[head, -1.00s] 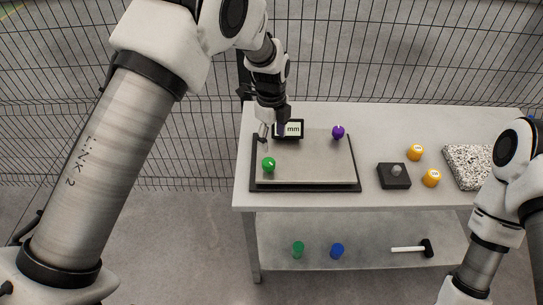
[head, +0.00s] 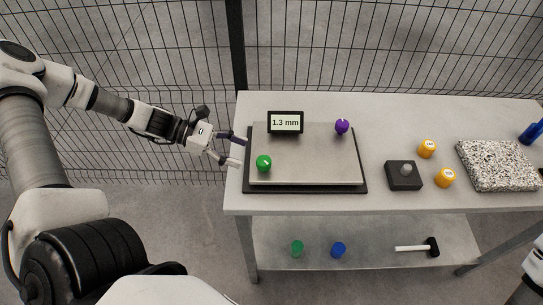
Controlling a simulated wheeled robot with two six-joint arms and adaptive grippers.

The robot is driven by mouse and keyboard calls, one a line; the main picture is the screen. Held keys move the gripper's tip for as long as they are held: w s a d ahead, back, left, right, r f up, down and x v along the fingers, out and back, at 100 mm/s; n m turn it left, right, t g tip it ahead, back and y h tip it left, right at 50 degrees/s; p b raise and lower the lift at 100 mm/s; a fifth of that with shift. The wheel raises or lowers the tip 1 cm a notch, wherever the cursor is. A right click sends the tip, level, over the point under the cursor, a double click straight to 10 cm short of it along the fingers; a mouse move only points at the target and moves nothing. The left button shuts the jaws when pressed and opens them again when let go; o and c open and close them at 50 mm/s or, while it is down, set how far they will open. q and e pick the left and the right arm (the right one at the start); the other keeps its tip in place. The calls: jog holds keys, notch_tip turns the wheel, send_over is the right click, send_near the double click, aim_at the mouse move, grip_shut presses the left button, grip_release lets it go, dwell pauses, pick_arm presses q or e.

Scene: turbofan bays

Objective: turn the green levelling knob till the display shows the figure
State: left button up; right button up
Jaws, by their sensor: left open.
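The green levelling knob (head: 264,163) sits at the front left corner of a grey plate (head: 310,165) on a dark base. A purple knob (head: 342,127) sits at the plate's back right. The display (head: 285,122) stands behind the plate and reads 1.3 mm. My left gripper (head: 239,151) is open and empty at the table's left edge, a little left of the green knob and apart from it. My right gripper is out of view; only a piece of that arm shows at the lower right corner.
A black block with a grey knob (head: 404,175), two orange cylinders (head: 427,149) and a speckled slab (head: 498,165) are on the table's right. The lower shelf (head: 365,255) holds a green and a blue cylinder and a hammer (head: 420,247). A wire fence stands behind.

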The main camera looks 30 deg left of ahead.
aim_at(260, 160)
pick_arm(q)
jog(key=shift+w+d+f+b, duration=0.15)
jog(key=shift+d+f+b, duration=0.55)
jog(key=shift+d+b, duration=0.45)
jog(key=b+x, duration=0.1)
jog(key=x, duration=0.1)
jog(key=b+x, duration=0.1)
jog(key=x, duration=0.1)
jog(key=shift+w+b, duration=0.3)
jog(key=shift+w, duration=0.15)
jog(key=shift+w+d+f, duration=0.15)
jog(key=shift+d, duration=0.3)
jog(key=c, duration=1.1)
jog(key=shift+c, duration=0.2)
